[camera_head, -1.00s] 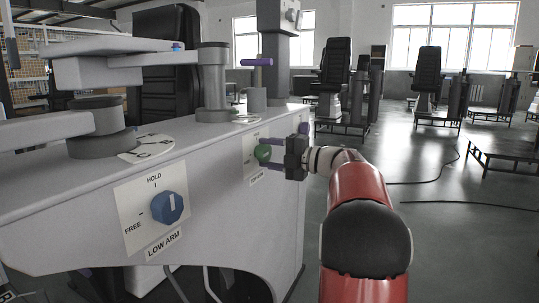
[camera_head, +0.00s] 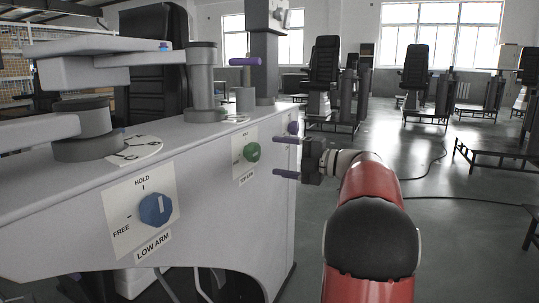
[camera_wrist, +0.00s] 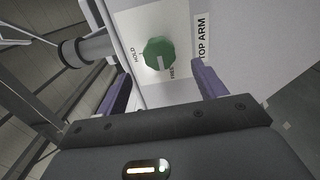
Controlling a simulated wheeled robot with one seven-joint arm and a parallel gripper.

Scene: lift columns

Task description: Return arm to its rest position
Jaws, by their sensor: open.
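My gripper (camera_head: 287,157) is open and empty, its two purple fingers pointing left toward the white machine body (camera_head: 215,200). It is a little right of the green knob (camera_head: 252,151) on the top arm plate and clear of it. In the wrist view the green knob (camera_wrist: 159,53) lies ahead, between and beyond the open fingers, next to the "TOP ARM" label (camera_wrist: 202,38). Its white mark is toward "FREE". My red and white arm (camera_head: 365,200) reaches in from the lower right of the head view.
A blue knob (camera_head: 155,209) labelled "LOW ARM" is on the nearer left of the machine. Grey jointed arms (camera_head: 100,67) stand on top of it. Black chairs (camera_head: 324,70) stand behind on a shiny floor. The floor right of my arm is mostly clear, with a cable (camera_head: 470,199).

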